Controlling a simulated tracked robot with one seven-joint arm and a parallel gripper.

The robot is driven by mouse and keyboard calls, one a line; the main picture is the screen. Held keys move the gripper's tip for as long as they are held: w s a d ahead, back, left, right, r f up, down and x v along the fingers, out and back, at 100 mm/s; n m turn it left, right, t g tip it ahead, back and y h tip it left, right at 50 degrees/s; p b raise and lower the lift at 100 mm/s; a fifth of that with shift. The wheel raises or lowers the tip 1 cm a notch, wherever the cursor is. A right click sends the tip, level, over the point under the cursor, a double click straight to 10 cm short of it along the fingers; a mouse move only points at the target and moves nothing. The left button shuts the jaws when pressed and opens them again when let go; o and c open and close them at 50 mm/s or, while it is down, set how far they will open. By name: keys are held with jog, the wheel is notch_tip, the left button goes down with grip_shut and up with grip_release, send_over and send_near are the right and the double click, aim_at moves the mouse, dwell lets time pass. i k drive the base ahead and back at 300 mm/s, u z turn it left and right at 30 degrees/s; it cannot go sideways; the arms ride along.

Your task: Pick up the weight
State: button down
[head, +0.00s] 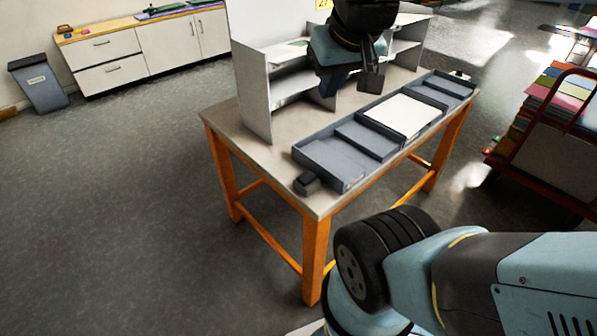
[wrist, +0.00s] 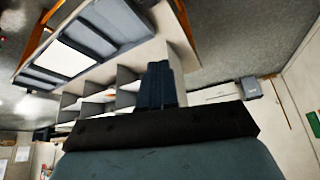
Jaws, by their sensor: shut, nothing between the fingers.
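A small dark block (head: 307,183), which looks like the weight, sits on the near left corner of the table (head: 262,150), beside the end of the long grey tray (head: 330,165). A second small dark item (head: 460,74) lies at the tray's far right end, too small to make out. My gripper (head: 371,80) is above the back of the table, in front of the shelf unit, well apart from the block. Its fingers are together and empty; they also show at the centre of the wrist view (wrist: 160,85). I cannot clearly pick out the block in the wrist view.
A pale shelf unit (head: 252,92) stands along the table's back edge, close to my gripper. A white sheet (head: 403,115) lies over the tray's middle. A red cart (head: 545,150) with coloured paper stands at right. A grey bin (head: 40,84) and cabinets (head: 110,60) stand at back left.

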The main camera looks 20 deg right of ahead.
aim_at(307, 184)
jog(key=u, duration=1)
jog(key=k, duration=1.15)
jog(key=z, duration=1.35)
jog(key=i, duration=1)
jog(key=z, duration=0.05)
